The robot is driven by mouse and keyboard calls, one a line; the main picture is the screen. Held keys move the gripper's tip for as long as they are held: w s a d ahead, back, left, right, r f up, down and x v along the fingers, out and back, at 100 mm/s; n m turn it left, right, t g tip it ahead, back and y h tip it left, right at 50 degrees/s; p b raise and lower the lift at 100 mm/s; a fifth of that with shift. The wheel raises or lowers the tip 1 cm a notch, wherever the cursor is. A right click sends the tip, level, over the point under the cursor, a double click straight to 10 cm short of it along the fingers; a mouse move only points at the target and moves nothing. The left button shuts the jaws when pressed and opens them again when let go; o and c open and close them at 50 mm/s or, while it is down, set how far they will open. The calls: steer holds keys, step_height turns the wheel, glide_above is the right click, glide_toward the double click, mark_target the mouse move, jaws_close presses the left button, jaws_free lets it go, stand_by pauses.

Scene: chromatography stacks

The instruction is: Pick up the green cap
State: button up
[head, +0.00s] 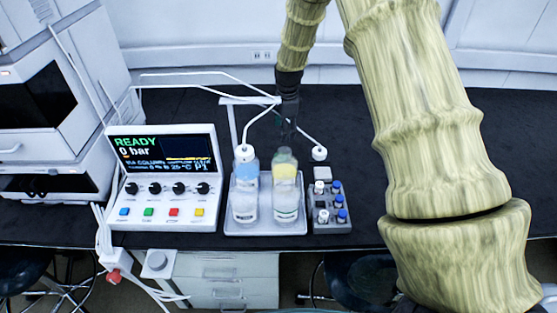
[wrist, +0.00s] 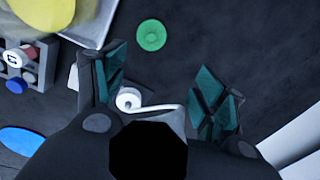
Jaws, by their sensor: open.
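The green cap (wrist: 151,35) is a small round disc lying on the dark bench top (wrist: 270,60) in the wrist view. I cannot make it out in the head view. My gripper (wrist: 165,85) is open, with its two teal-padded fingers spread apart and no cap between them. The cap lies beyond the fingertips, nearer the left finger in the picture. In the head view my gripper (head: 287,130) points down behind the bottle with yellow liquid (head: 285,175).
A white cap on a tube (wrist: 128,98) shows beside the left finger. A tray (head: 265,228) holds that bottle and a blue-labelled bottle (head: 244,190). A grey vial rack (head: 331,222) stands to its right, a control box (head: 163,175) to its left. Bare bench surrounds the green cap.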

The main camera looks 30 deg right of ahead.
steer(key=shift+a+f+g, duration=0.2)
steer(key=shift+a, duration=0.25)
steer(key=shift+a+f+g, duration=0.2)
steer(key=shift+a, duration=0.25)
steer(key=shift+s+a+f, duration=0.1)
steer(key=shift+s+f, duration=0.05)
steer(key=shift+f, duration=0.05)
step_height(320, 180, down, 5)
steer(key=shift+a+r+p, duration=0.1)
steer(key=shift+r+p, duration=0.1)
steer(key=shift+p, duration=0.25)
steer(key=shift+f, duration=0.5)
steer(key=shift+s+f+p, duration=0.15)
steer(key=shift+f+p, duration=0.4)
steer(key=shift+f, duration=0.6)
steer(key=shift+s+f+p, duration=0.1)
steer(key=shift+f+p, duration=0.4)
steer(key=shift+f, duration=0.65)
steer(key=c, duration=0.9)
